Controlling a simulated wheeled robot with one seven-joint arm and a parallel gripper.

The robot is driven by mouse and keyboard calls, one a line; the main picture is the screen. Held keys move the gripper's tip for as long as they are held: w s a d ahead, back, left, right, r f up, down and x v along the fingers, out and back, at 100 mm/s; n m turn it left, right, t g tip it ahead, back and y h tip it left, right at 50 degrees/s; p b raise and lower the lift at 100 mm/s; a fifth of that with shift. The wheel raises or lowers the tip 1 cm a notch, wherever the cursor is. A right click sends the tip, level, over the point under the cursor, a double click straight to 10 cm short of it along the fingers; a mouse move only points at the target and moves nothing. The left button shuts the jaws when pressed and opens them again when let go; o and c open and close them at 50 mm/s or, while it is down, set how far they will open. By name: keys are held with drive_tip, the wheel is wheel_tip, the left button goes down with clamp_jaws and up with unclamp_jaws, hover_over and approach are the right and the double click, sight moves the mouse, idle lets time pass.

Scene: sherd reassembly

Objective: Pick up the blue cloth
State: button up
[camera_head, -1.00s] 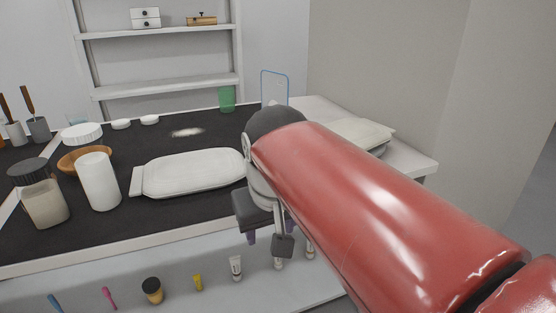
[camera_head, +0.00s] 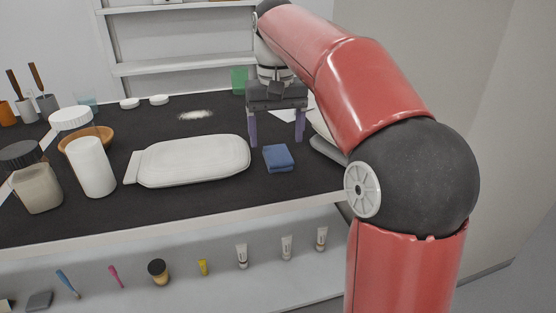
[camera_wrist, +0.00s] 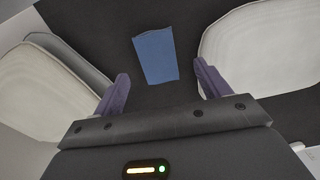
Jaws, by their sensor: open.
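The blue cloth (camera_head: 279,158) is a small folded piece lying on the black table mat (camera_head: 200,205), to the right of the white padded bag. In the wrist view the cloth (camera_wrist: 156,55) lies ahead of the fingertips, roughly centred between them. My gripper (camera_head: 276,142) is open and empty, with its purple fingers pointing down above the mat, behind the cloth in the head view. The gripper also shows in the wrist view (camera_wrist: 160,84), its fingers spread wide on both sides. Nothing touches the cloth.
A white padded bag (camera_head: 195,160) lies left of the cloth. Another pale bag (camera_head: 328,148) lies to the right, partly hidden by my arm. A white cylinder (camera_head: 91,167) and jars (camera_head: 36,190) stand at left. Small tubes (camera_head: 286,247) line the lower shelf.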

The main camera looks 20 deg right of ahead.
sight(277, 153)
wheel_tip(277, 153, down, 4)
drive_tip(key=shift+d+r+b, duration=0.1)
drive_tip(key=shift+b, duration=0.3)
drive_tip(key=c, duration=1)
drive_tip(key=shift+c, duration=0.2)
drive_tip(key=shift+r, duration=0.1)
